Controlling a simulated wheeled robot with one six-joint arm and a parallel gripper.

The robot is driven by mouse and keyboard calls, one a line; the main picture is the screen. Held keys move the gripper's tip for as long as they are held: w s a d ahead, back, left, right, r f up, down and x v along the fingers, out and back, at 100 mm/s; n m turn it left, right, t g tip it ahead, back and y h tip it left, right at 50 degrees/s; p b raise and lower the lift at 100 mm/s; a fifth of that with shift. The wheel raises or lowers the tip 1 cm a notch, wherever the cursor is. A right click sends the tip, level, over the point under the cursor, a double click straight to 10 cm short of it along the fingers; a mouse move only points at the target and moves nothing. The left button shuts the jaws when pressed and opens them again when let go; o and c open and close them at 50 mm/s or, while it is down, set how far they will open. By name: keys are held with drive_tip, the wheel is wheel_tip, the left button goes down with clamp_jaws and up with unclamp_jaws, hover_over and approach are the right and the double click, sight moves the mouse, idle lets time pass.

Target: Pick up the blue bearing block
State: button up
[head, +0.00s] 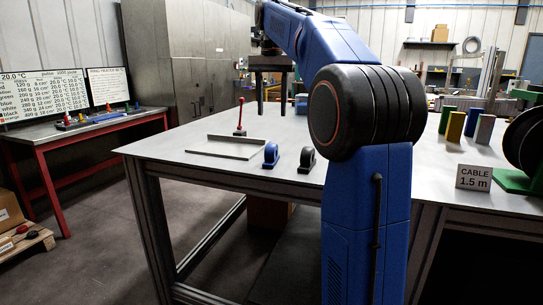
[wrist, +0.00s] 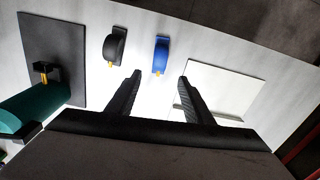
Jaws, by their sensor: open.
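The blue bearing block (head: 271,156) stands upright on the light table top, near its front edge. In the wrist view the blue bearing block (wrist: 161,53) lies just beyond the gap between the fingertips, apart from them. My gripper (head: 272,106) hangs above the table with its fingers pointing down, open and empty. In the wrist view my gripper (wrist: 160,78) shows both dark fingers spread apart with bare table between them. A black bearing block (head: 307,160) stands just right of the blue one; it also shows in the wrist view (wrist: 115,46), left of the blue one.
A shallow grey tray (head: 229,147) lies left of the blocks, with a red-knobbed lever (head: 240,119) behind it. Coloured blocks (head: 456,127), a cable sign (head: 473,177) and a dark reel stand to the right. In the wrist view a dark plate (wrist: 52,45) and green cylinder are left.

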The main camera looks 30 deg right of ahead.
sight(272, 143)
wheel_tip(272, 143, down, 8)
drive_tip(key=shift+f, duration=0.2)
drive_tip(key=shift+s+a+f, duration=0.1)
drive_tip(key=shift+f, duration=1.25)
drive_tip(key=shift+s+a+f, duration=0.1)
drive_tip(key=shift+f, duration=1.2)
clamp_jaws()
